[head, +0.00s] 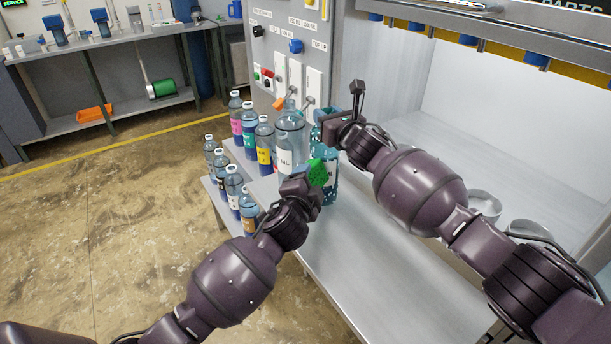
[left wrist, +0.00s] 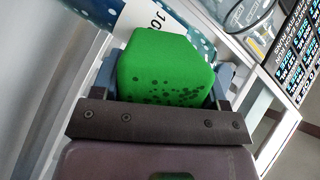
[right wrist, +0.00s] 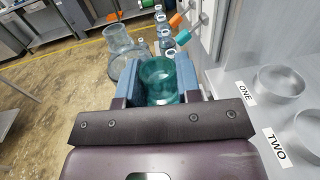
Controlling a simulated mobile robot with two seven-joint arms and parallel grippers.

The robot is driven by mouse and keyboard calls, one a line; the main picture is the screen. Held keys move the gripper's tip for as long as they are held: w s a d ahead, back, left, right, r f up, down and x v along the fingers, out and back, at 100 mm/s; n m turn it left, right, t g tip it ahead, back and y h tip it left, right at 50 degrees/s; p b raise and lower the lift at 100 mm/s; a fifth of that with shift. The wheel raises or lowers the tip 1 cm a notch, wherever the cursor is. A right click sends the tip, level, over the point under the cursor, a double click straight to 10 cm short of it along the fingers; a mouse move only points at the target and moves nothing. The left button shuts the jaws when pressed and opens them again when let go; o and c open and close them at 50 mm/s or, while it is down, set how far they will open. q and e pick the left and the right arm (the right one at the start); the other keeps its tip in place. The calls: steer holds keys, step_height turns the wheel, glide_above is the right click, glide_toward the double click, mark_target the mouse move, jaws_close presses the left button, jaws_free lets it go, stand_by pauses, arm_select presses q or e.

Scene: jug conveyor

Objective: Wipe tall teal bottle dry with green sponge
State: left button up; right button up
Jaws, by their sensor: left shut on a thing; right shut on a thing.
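The tall teal bottle (head: 330,190) stands at the near end of the row on the metal counter, speckled with droplets. In the left wrist view its dotted side (left wrist: 202,45) shows behind the sponge. My right gripper (head: 333,119) is shut around the bottle's upper part; the round teal top (right wrist: 160,80) sits between its fingers in the right wrist view. My left gripper (head: 312,178) is shut on the green sponge (left wrist: 165,68), which has dark spots on its lower face. The sponge (head: 318,172) is at the bottle's side; contact is hard to tell.
A large clear jug (head: 290,140) stands close beside the teal bottle. Several small labelled bottles (head: 264,145) line the left ledge. A control panel (head: 290,50) rises behind. Round metal cups (right wrist: 281,84) sit by labels ONE and TWO. The near counter (head: 350,265) is clear.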

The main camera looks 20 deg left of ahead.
arm_select(q)
steer(key=shift+s+d+f, duration=0.1)
steer(key=shift+d+f, duration=0.05)
steer(key=shift+f, duration=0.7)
steer(key=shift+d+f, duration=0.1)
steer(key=shift+f, duration=0.75)
arm_select(e)
steer(key=shift+s+a+f, duration=0.1)
steer(key=shift+f, duration=0.3)
arm_select(q)
steer(key=shift+r, duration=3.1)
steer(key=shift+a+f, duration=0.2)
steer(key=shift+f, duration=0.85)
steer(key=shift+a+f, duration=0.25)
steer(key=shift+f, duration=0.75)
steer(key=shift+a+f, duration=0.2)
steer(key=shift+f, duration=0.85)
steer(key=shift+s+a, duration=0.2)
steer(key=shift+s, duration=0.75)
steer(key=shift+s+a, duration=0.25)
steer(key=shift+s, duration=0.7)
steer(key=shift+s+a, duration=0.2)
steer(key=shift+s, duration=0.75)
arm_select(e)
steer(key=shift+f, duration=0.1)
steer(key=o, duration=1.1)
arm_select(q)
steer(key=shift+w, duration=0.1)
arm_select(e)
steer(key=shift+w, duration=0.2)
